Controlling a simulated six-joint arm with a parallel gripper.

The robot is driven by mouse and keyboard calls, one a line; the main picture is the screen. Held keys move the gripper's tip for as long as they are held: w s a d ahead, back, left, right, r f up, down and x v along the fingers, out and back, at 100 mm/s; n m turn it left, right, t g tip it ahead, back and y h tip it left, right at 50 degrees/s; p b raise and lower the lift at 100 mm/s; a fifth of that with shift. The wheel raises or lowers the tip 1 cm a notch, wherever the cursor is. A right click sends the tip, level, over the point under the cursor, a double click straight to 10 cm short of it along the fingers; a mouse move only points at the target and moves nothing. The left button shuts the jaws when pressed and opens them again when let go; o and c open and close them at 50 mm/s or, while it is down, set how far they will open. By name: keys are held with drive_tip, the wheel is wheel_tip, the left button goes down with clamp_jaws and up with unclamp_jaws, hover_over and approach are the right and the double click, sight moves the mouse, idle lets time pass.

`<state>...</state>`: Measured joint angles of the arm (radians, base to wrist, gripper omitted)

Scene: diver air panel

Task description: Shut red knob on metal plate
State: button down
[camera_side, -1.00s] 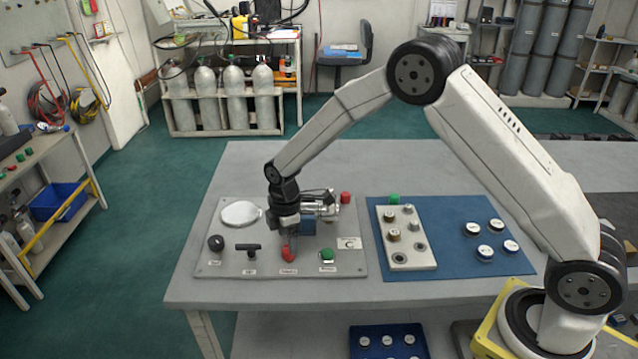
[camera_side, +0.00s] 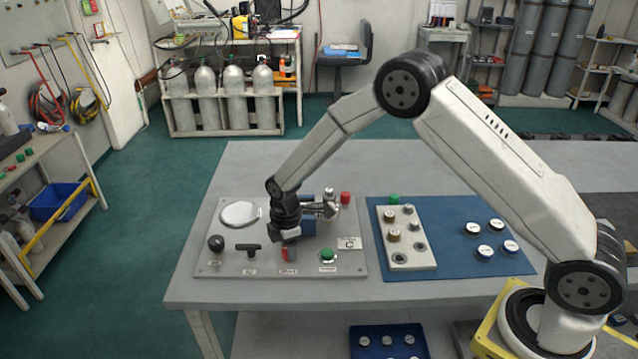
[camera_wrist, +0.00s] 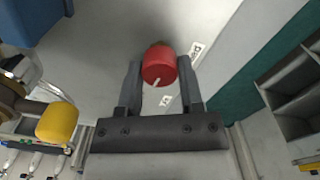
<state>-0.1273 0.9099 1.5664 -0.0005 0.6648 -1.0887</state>
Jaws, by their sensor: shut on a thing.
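The red knob (camera_wrist: 158,64) shows in the wrist view between the two fingers of my gripper (camera_wrist: 160,84). A short pale mark runs on its face. In the side view my gripper (camera_side: 287,246) points down over the metal plate (camera_side: 215,262), and the red knob (camera_side: 289,255) is partly hidden by the fingers. My gripper is shut on the red knob, which stays on the plate near its front edge. A small label (camera_side: 288,272) sits in front of it.
On the plate are a black knob (camera_side: 216,243), a black T-handle (camera_side: 248,249), a green knob (camera_side: 327,255), a round gauge (camera_side: 240,213) and a red cap (camera_side: 345,197). A blue mat (camera_side: 460,262) with a pale fitting block (camera_side: 414,258) lies to the right.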

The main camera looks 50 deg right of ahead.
drive_tip(key=shift+m, duration=0.4)
drive_tip(key=m, duration=0.7)
drive_tip(key=shift+m, duration=0.4)
drive_tip(key=m, duration=0.3)
drive_tip(key=shift+m, duration=0.3)
drive_tip(key=m, duration=0.4)
drive_tip(key=shift+c, duration=1.2)
unclamp_jaws()
